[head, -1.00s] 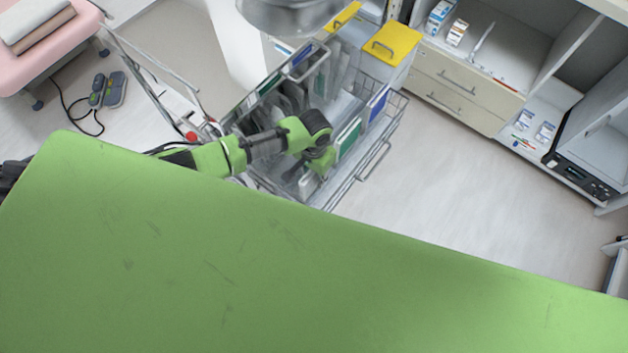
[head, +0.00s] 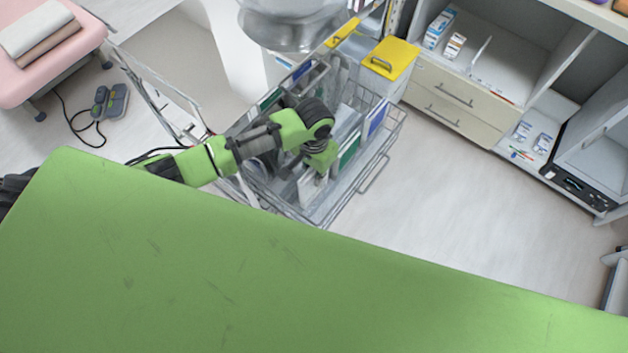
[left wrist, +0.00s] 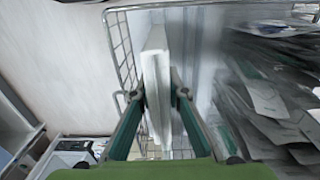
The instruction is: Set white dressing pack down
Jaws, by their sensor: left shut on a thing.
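The white dressing pack (left wrist: 156,75) is a thin, pale slab standing on edge between the fingers of my left gripper (left wrist: 158,100) in the left wrist view. The gripper is shut on it. In the head view my left gripper (head: 319,174) points down into the wire basket (head: 372,184) of a trolley, near its front corner. The pack's pale edge (head: 306,189) shows just beside the fingers. Whether its lower edge touches the basket floor is hidden. My right gripper is not in view.
Packs with green (head: 349,150) and blue (head: 377,117) labels stand in the basket near the gripper. Several grey-white pouches (left wrist: 275,100) fill the right of the left wrist view. A yellow-lidded bin (head: 389,60) stands behind. Open floor lies right of the basket.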

